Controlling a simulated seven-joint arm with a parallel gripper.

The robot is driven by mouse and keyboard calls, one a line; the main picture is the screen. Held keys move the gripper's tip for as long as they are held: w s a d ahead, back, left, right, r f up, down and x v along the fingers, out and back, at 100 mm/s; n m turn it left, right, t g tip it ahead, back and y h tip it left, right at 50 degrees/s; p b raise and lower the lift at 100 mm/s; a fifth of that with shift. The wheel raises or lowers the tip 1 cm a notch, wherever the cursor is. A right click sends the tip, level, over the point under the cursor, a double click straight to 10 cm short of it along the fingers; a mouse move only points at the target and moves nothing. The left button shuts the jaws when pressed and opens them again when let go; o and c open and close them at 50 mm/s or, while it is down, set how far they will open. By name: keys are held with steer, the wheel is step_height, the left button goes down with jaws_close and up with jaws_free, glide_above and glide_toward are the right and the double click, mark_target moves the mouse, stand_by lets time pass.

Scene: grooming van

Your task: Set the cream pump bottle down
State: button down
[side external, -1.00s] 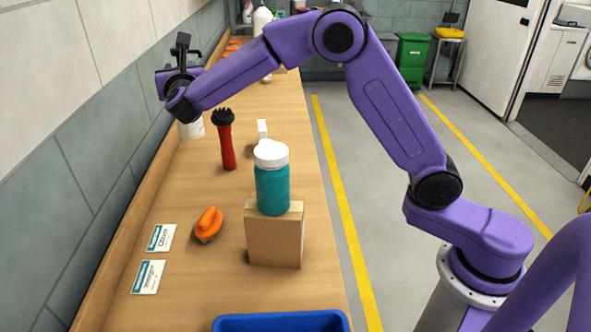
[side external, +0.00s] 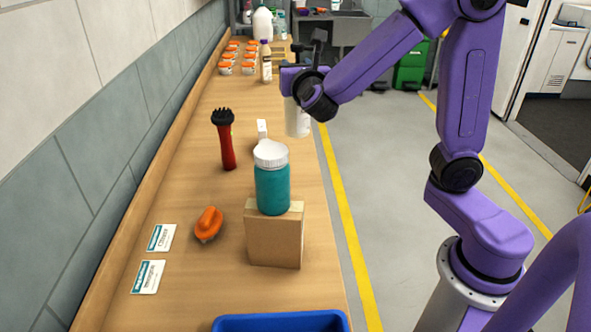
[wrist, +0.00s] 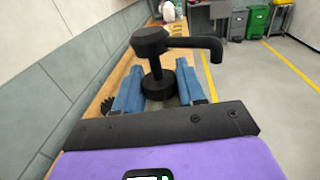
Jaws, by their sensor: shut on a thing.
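The cream pump bottle (side external: 297,118) hangs upright under my gripper (side external: 300,88) in the side view, its pale body showing below the wrist. It appears at the right edge of the wooden bench (side external: 190,190), against the floor behind; its exact height is hard to tell. In the wrist view, the bottle's black pump head (wrist: 152,42) rises between the blue fingers of my gripper (wrist: 160,92), which are shut on the bottle. Its body is hidden there.
A teal jar with white lid (side external: 272,185) stands on a cardboard box (side external: 274,240). Bench space between the red brush and rear orange items is clear.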

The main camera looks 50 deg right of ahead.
steer(key=s+d, duration=0.6)
steer(key=shift+f, duration=2.75)
steer(key=w+d+f, duration=0.2)
steer(key=w+f, duration=1.1)
steer(key=shift+w+h, duration=0.3)
steer(key=shift+h, duration=0.1)
steer(key=shift+f, duration=0.2)
steer(key=c, duration=0.7)
jaws_free()
steer(key=shift+o, duration=0.2)
steer(key=shift+r, duration=0.1)
